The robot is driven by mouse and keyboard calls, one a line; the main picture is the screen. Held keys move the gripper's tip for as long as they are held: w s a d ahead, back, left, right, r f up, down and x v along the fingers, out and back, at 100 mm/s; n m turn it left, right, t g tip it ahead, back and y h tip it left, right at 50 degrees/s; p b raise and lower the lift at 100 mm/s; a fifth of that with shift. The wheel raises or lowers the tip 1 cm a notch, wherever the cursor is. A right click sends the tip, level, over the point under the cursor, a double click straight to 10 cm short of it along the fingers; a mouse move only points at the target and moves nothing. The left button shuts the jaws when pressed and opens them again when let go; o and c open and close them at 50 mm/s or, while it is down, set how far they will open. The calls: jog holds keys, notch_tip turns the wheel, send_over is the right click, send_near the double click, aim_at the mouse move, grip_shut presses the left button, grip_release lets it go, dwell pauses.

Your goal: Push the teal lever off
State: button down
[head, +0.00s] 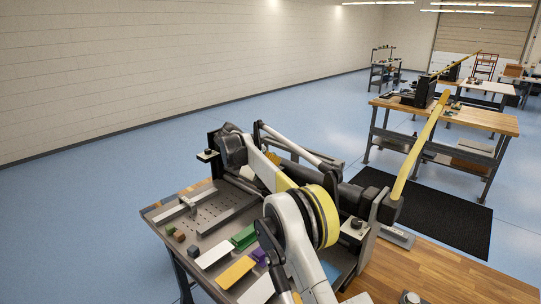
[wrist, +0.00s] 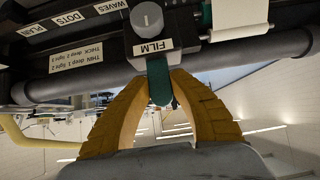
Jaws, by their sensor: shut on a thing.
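In the wrist view, the teal lever (wrist: 159,82) stands out from below a white FILM label (wrist: 153,47). My gripper (wrist: 160,76) has its two yellow fingers on either side of the lever, shut on it close to their tips. The lever's lower end lies between the fingers. A grey round knob (wrist: 147,20) sits on the black block above the label. In the head view my arm covers much of the press (head: 352,194), and I cannot make out the lever or the fingertips there.
A dark bar (wrist: 75,85) crosses behind the fingers, and a teal roll (wrist: 206,18) with a white sheet (wrist: 238,18) is close on the right. A long yellow-sleeved handle (head: 420,145) rises from the press. Coloured strips and small blocks lie on the grey tray (head: 160,213).

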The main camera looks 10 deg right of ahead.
jog(key=shift+d, duration=0.15)
dwell(0.4)
jog(key=c, duration=1.1)
grip_release()
jog(key=shift+w+d+f, duration=0.1)
jog(key=shift+w, duration=0.05)
jog(key=shift+c, duration=0.2)
jog(key=v, duration=1.2)
jog(key=shift+r, duration=0.3)
jog(key=shift+d, duration=0.1)
